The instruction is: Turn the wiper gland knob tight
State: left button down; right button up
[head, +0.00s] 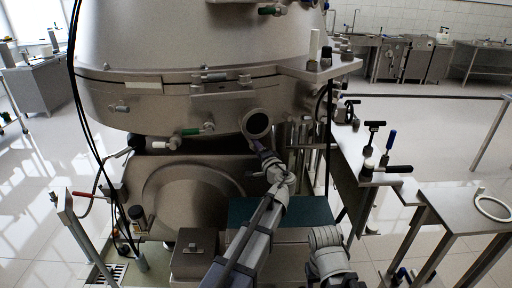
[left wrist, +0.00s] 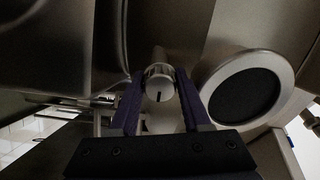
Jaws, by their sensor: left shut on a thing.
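The wiper gland knob (left wrist: 160,84) is a small round metal knob with a dark line on its face. In the left wrist view it sits between the two purple fingers of my left gripper (left wrist: 159,76), one on each side. My left gripper (head: 258,147) is shut on it, up against the front of the big steel separator (head: 188,103). In the head view the gripper and arm hide the knob. My right arm shows at the lower right of centre, but I cannot see its gripper.
A round dark port with a pale metal rim (left wrist: 244,88) is just right of the knob. A green-handled valve (head: 197,130) is to the left. A steel side table with a ring (head: 494,208) stands at the right. Open floor lies around the machine.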

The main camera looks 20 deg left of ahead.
pick_arm(q)
jog(key=m, duration=0.4)
jog(key=shift+m, duration=0.4)
jog(key=m, duration=0.9)
jog(key=shift+s+f+m, duration=0.1)
jog(key=shift+m, duration=2)
jog(key=shift+c, duration=1.8)
grip_release()
